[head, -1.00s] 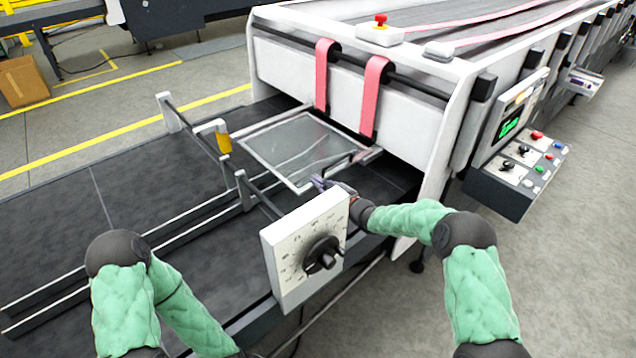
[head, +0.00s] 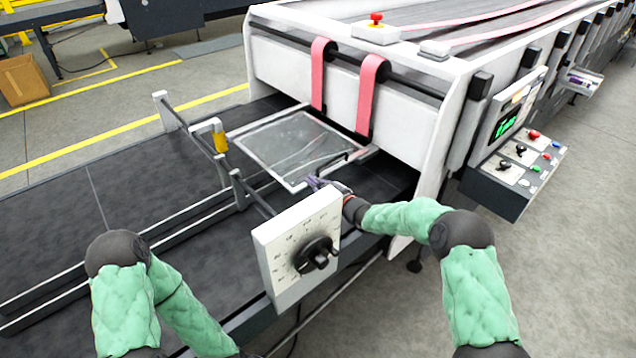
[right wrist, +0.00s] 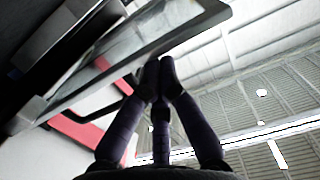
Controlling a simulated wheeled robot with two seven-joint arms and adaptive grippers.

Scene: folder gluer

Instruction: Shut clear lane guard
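The clear lane guard (head: 293,148) is a transparent panel in a grey metal frame, at the machine's infeed mouth in the head view. It appears tilted, with its near edge above the dark lane; how far it stands open is hard to tell. A dark handle bar runs near its right side. My right gripper (head: 314,183) is at the guard's near corner. In the right wrist view its fingertips (right wrist: 158,66) are together with nothing seen between them, just beside the guard's frame (right wrist: 150,45). Contact cannot be told. My left gripper is out of view.
A white box with a black dial (head: 298,250) stands close in front of my right gripper. Rails and an orange-yellow clamp (head: 220,139) lie left of the guard. Pink belts (head: 370,95) hang behind it. A control panel (head: 515,165) is at the right.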

